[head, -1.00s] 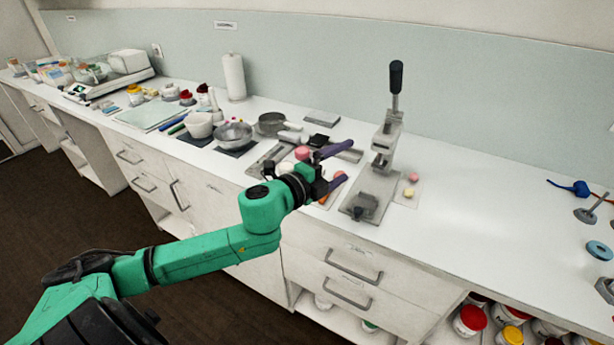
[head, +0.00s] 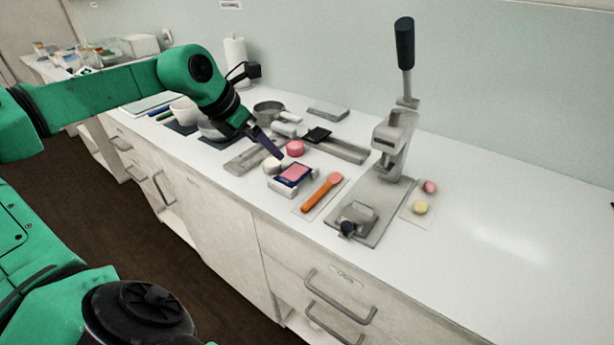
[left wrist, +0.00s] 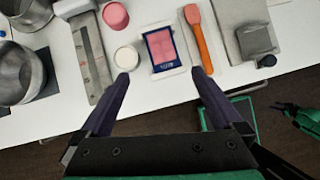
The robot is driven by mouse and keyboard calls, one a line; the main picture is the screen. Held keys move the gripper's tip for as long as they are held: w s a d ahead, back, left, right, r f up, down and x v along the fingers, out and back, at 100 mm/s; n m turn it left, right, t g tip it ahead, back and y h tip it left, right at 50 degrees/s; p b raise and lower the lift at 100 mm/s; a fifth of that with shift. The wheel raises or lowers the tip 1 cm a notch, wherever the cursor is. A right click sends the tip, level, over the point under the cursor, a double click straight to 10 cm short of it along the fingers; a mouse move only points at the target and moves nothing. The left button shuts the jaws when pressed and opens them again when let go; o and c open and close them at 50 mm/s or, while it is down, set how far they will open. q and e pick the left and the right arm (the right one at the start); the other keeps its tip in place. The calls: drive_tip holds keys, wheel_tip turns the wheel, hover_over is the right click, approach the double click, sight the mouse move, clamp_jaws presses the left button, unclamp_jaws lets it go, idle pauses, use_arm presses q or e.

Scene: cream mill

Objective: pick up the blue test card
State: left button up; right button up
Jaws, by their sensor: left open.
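My left gripper (left wrist: 160,75) is open and empty. In that view its two fingertips stand either side of the card's column, just short of the card and apart from it. In the head view my left gripper (head: 268,142) points down towards the card from behind left.
A white round jar (left wrist: 126,58) stands close left of the card, with a pink cylinder (left wrist: 115,16) behind. An orange spatula (left wrist: 198,35) lies close right. The lever press (head: 372,205) stands further right. The counter right of the press is mostly clear.

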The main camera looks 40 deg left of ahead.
sight(293, 174)
use_arm(q)
drive_tip(key=p+x, duration=0.2)
drive_tip(key=x, duration=0.6)
drive_tip(key=shift+s+d+f+p, duration=0.1)
drive_tip(key=shift+f+p, duration=0.05)
drive_tip(key=shift+p, duration=0.2)
drive_tip(key=shift+d+f, duration=0.2)
drive_tip(key=shift+w+d+f+p, duration=0.1)
drive_tip(key=shift+w+f+p, duration=0.1)
drive_tip(key=shift+w+p, duration=0.15)
drive_tip(key=shift+p+x, duration=0.35)
drive_tip(key=shift+x, duration=0.55)
drive_tip(key=shift+w+f, duration=0.3)
drive_tip(key=shift+f, duration=0.15)
use_arm(e)
drive_tip(key=s+r, duration=0.2)
drive_tip(key=r, duration=0.1)
drive_tip(key=s+r, duration=0.1)
drive_tip(key=shift+a+r, duration=0.3)
drive_tip(key=shift+r, duration=0.1)
use_arm(q)
drive_tip(key=c, duration=1.2)
use_arm(e)
drive_tip(key=shift+s+d, duration=0.1)
drive_tip(key=shift+d, duration=0.05)
